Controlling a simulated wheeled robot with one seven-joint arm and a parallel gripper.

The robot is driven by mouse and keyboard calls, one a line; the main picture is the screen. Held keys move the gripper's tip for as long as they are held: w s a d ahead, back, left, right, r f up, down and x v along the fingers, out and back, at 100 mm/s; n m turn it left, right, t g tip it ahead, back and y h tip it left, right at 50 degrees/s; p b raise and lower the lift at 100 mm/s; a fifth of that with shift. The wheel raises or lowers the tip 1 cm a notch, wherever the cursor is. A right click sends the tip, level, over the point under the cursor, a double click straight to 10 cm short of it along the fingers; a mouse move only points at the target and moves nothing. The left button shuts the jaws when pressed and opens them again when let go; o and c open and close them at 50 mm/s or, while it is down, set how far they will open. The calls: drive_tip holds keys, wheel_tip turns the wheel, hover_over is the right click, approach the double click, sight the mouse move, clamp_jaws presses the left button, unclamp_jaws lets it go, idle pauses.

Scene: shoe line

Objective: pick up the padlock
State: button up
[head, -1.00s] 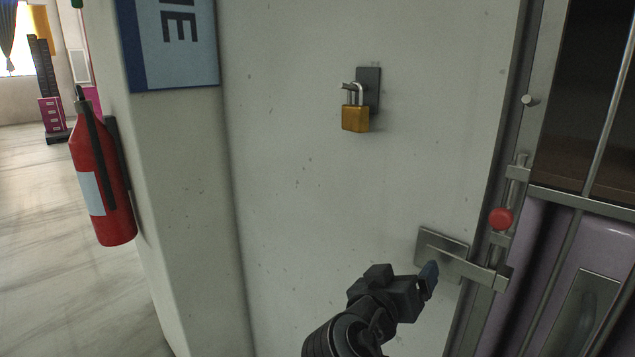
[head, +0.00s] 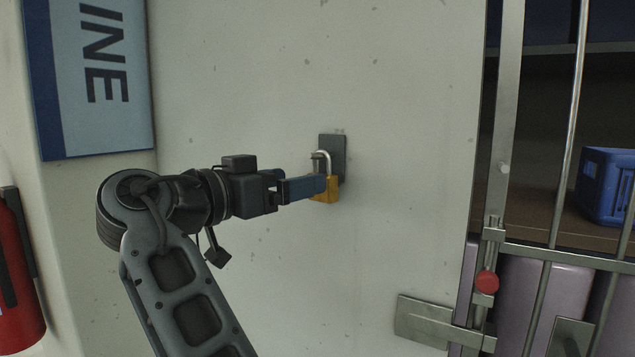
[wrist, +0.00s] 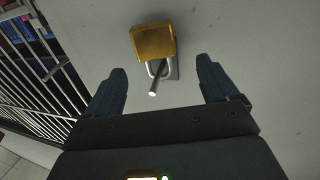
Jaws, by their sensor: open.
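The padlock (head: 332,188) has a brass body and a silver shackle. It hangs from a peg on a dark plate (head: 338,150) on the white wall. My gripper (head: 322,184) is at the padlock's left in the head view, and its blue fingers hide part of the brass body. In the wrist view the padlock (wrist: 153,42) is just beyond the fingertips, between their lines, with the peg end pointing toward the camera. My gripper (wrist: 160,78) is open, with nothing between its fingers.
A barred metal gate (head: 540,246) with a latch and red knob (head: 487,282) is at the right. Behind it are shelves and a blue crate (head: 608,185). A sign (head: 100,80) and a red fire extinguisher (head: 18,285) are at the left. The wall around the padlock is bare.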

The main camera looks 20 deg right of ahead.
sight(331, 196)
drive_tip(key=p+x, duration=0.2)
drive_tip(key=x, duration=0.3)
drive_tip(key=shift+s+d+f, duration=0.1)
drive_tip(key=shift+s+d, duration=0.05)
drive_tip(key=shift+d, duration=0.05)
drive_tip(key=c, duration=1.2)
drive_tip(key=shift+c, duration=0.4)
